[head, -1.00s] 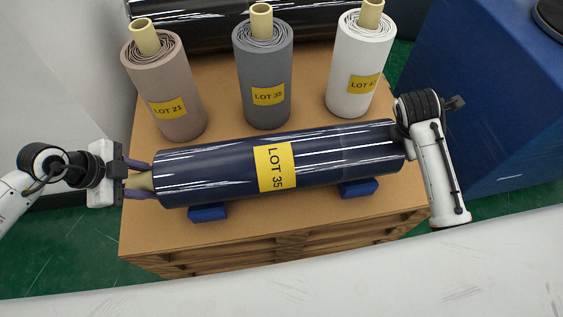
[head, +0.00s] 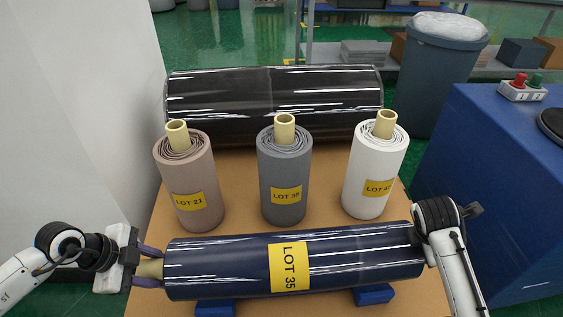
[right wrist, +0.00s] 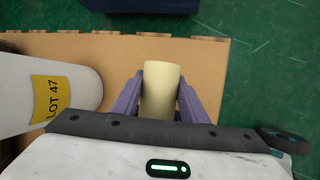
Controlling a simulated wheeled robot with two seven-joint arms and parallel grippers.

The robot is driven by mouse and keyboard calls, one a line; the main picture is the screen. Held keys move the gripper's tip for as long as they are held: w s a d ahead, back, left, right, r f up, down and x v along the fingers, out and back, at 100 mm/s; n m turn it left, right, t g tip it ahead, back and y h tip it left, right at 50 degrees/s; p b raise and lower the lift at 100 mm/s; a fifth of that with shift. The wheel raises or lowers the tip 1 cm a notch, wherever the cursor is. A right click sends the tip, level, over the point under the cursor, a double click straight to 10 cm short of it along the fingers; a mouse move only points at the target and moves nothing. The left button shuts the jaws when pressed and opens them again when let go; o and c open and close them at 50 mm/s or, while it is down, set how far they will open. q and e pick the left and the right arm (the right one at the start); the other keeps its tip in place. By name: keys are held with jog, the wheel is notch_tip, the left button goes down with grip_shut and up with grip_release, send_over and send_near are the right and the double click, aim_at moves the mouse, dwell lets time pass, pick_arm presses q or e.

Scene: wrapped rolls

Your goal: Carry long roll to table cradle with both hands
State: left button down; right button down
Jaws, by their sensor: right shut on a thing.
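The long roll (head: 220,268) is dark navy, glossy-wrapped, with a yellow LOT 35 label and a pale core at its ends. It lies crosswise at the front of the pallet, over two blue cradle blocks (head: 374,295); I cannot tell if it touches them. My left gripper (head: 148,268) is shut on the core at the left end. My right gripper (right wrist: 162,95) is shut on the core (right wrist: 161,88) at the other end, one finger on each side. In the head view my right arm hides that end. I cannot make out a separate table cradle.
Three upright rolls, beige (head: 188,190), grey (head: 285,180) and white (head: 373,180), stand close behind the long roll. A large black roll (head: 270,105) lies behind them. A blue cabinet (head: 490,180) with a button box (head: 521,90) is at right, and a bin (head: 438,75) behind.

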pick_arm(q)
jog(key=shift+w+r, duration=0.1)
jog(key=shift+r, duration=0.15)
pick_arm(e)
jog(key=shift+w+r, duration=0.1)
jog(key=shift+r, duration=0.1)
